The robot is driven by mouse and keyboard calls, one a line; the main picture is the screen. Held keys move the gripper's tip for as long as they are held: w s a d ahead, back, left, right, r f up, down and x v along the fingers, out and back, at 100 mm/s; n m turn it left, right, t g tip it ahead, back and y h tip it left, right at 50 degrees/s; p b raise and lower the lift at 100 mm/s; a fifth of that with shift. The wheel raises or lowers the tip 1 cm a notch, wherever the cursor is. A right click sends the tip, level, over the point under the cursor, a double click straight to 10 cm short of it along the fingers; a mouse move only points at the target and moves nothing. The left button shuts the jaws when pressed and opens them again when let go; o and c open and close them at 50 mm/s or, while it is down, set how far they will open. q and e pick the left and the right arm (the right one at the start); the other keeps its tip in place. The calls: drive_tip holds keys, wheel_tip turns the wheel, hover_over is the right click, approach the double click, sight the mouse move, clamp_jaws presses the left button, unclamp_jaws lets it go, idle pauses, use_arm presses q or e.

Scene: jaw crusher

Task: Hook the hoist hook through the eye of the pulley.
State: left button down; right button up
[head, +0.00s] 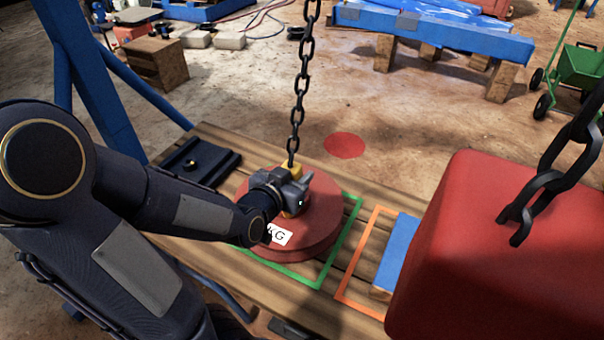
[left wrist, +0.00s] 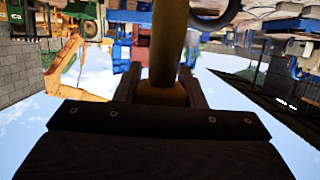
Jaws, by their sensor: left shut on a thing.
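The yellow hoist hook (head: 291,170) hangs at the lower end of a dark chain (head: 300,75) over the red round pulley (head: 325,205). The pulley lies flat on the bench inside a green outline, with a white label ending in KG. My left gripper (head: 298,192) is above the pulley's middle and shut on the hook. In the left wrist view the hook's yellow shank (left wrist: 166,50) stands between the dark fingers. A dark curved piece (left wrist: 215,20) shows beside it. The gripper hides the pulley's eye in the head view; I cannot tell whether the hook passes through it. My right gripper is not in view.
The wooden bench (head: 210,140) carries a black block (head: 200,160) behind my left arm. An orange outline (head: 355,270) and blue piece (head: 396,255) lie right of the pulley. A large red block (head: 480,240) with a dark chain (head: 560,150) fills the right side.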

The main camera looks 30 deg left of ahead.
use_arm(q)
drive_tip(key=s+a+b, duration=0.1)
drive_tip(key=s+a, duration=0.3)
drive_tip(key=s, duration=0.1)
drive_tip(key=shift+a+r, duration=0.3)
drive_tip(key=shift+r, duration=0.15)
idle(0.5)
drive_tip(key=shift+b, duration=0.3)
drive_tip(key=x, duration=0.1)
drive_tip(key=b+x, duration=0.1)
drive_tip(key=x, duration=0.1)
drive_tip(key=b+x, duration=0.1)
drive_tip(key=shift+w+r, duration=0.3)
idle(0.4)
idle(0.3)
drive_tip(key=w+b, duration=0.1)
drive_tip(key=w, duration=0.2)
drive_tip(key=shift+w+a+r+b, duration=0.1)
drive_tip(key=shift+w+b, duration=0.1)
drive_tip(key=shift+b, duration=0.15)
drive_tip(key=shift+r, duration=0.1)
idle(0.4)
